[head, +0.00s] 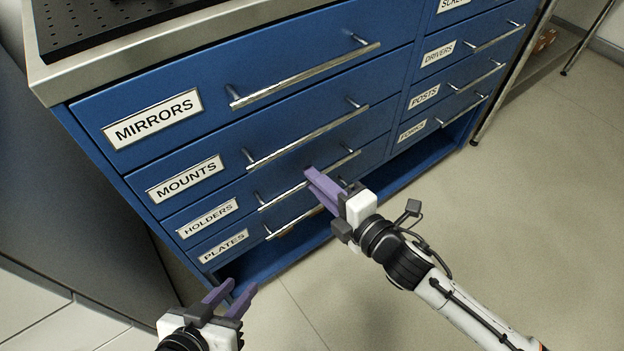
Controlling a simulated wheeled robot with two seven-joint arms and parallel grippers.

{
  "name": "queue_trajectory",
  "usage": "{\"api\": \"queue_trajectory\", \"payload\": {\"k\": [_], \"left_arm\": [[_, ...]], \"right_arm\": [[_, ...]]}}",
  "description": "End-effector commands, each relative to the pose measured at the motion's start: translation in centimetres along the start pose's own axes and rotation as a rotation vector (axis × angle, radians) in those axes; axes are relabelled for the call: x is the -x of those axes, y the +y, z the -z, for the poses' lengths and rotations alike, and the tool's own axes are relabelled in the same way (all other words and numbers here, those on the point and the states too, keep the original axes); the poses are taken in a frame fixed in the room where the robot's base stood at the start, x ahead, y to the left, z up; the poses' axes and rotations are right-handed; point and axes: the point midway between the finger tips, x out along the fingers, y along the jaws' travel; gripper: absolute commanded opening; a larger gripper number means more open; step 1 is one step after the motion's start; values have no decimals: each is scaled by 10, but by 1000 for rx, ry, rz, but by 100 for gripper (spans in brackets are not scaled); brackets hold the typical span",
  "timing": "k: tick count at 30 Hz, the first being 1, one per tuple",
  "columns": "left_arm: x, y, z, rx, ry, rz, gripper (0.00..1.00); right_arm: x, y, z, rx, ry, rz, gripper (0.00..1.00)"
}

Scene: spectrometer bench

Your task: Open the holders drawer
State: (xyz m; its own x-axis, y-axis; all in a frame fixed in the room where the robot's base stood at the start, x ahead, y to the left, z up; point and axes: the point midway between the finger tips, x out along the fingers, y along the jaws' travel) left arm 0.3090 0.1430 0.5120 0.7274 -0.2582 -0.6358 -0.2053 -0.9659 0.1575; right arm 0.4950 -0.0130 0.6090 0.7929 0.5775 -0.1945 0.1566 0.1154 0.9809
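The holders drawer (226,217) is the blue front labelled HOLDERS, third from the top in the cabinet's left column. It looks closed, level with its neighbours. Its long metal bar handle (283,196) runs across the front. My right gripper (311,177) reaches in from the lower right, with its purple fingertips at the middle of this handle. The fingers lie close together and overlap the bar; I cannot tell whether they grip it. My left gripper (242,286) is low at the bottom left, below the cabinet front, with its fingers apart and empty.
The mirrors drawer (225,95) and mounts drawer (235,160) are above, the plates drawer (255,232) below, all with bar handles. A right column of drawers includes posts (445,92). A dark perforated board (110,22) lies on the bench top. The floor (490,220) at right is clear.

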Motion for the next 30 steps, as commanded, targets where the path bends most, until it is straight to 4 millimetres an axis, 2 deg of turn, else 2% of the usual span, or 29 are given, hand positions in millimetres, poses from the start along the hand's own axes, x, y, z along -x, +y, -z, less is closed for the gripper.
{"api": "queue_trajectory", "payload": {"k": [4,14,17,30], "left_arm": [[-1,0,-2,5,2,-2,31],[2,2,-1,9,5,-3,31],[2,2,-1,9,6,-3,31],[1,1,3,6,10,-2,31]], "right_arm": [[-14,-1,0,0,-1,0,17],[-17,0,0,-1,-1,1,17],[-17,0,0,-1,-1,1,0],[-17,0,-6,0,-1,2,0]]}}
